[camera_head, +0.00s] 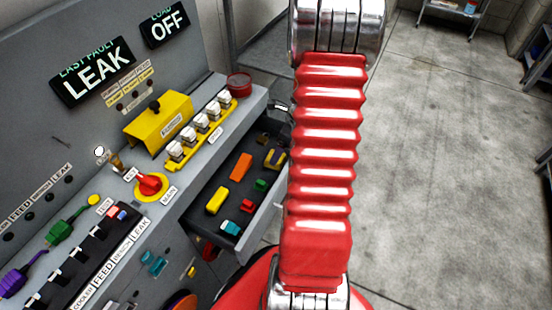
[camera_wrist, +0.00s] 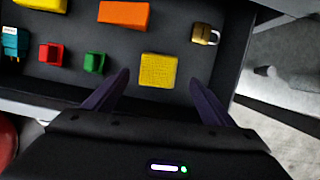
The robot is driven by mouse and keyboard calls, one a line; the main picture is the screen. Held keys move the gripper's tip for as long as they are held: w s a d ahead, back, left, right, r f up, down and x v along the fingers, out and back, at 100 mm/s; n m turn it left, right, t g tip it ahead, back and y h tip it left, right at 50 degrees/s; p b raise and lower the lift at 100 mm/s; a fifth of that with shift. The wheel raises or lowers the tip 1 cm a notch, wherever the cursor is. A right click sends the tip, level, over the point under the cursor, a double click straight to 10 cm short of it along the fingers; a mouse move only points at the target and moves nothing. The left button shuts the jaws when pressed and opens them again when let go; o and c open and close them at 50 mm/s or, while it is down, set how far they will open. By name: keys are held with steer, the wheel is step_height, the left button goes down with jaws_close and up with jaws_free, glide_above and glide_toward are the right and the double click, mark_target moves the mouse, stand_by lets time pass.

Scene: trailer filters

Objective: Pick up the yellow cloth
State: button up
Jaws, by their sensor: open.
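The yellow cloth (camera_wrist: 158,68) is a small, square, textured piece lying on the dark drawer floor in the wrist view. My gripper (camera_wrist: 160,78) is open, its two dark purple fingers apart on either side of the cloth's near part. The cloth lies between and slightly beyond the fingertips, with a gap on both sides. In the head view, a small yellow patch (camera_head: 273,156) with purple beside it shows at the drawer's right, partly hidden by my red arm. I cannot tell the gripper's exact height above the cloth.
The open drawer (camera_head: 256,228) also holds a green block (camera_wrist: 96,62), a red block (camera_wrist: 50,54), a teal item (camera_wrist: 13,43), an orange block (camera_wrist: 125,14), a yellow block (camera_wrist: 42,4) and a brass padlock (camera_wrist: 204,35). Drawer walls stand close around. A control panel rises at left.

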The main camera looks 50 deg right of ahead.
steer(key=shift+f, duration=0.25)
steer(key=shift+x, duration=2.55)
steer(key=shift+a, duration=0.1)
steer(key=shift+r, duration=0.1)
steer(key=c, duration=1.1)
steer(key=shift+c, duration=0.2)
step_height(320, 180, up, 10)
